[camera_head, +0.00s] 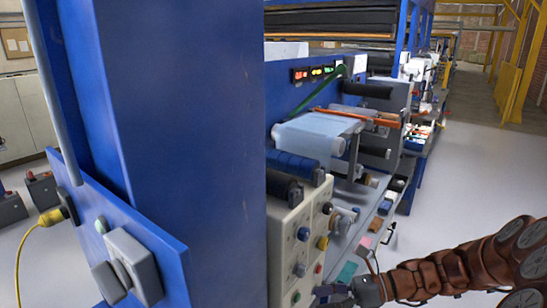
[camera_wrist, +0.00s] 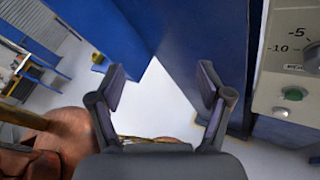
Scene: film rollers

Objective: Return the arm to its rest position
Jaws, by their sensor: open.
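My arm (camera_head: 450,268), with a reddish-brown ribbed cover, reaches in from the lower right in the head view. My gripper (camera_head: 328,292) is at the bottom of that view, close to the light control box (camera_head: 285,245) with knobs and buttons. I cannot tell there whether it touches the box. In the wrist view my gripper (camera_wrist: 162,80) has its two dark fingers spread wide apart. Nothing is between the fingers. Behind them are a blue machine panel and pale floor. The control box's face (camera_wrist: 290,70), with a dial and a green button, is to the right of the fingers.
A big blue machine column (camera_head: 180,130) fills the left middle. A grey switch handle (camera_head: 130,265) and a yellow plug (camera_head: 50,217) sit on its panel. Film rollers (camera_head: 310,135) and a cluttered shelf stand behind the control box. Open floor (camera_head: 465,180) lies at the right.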

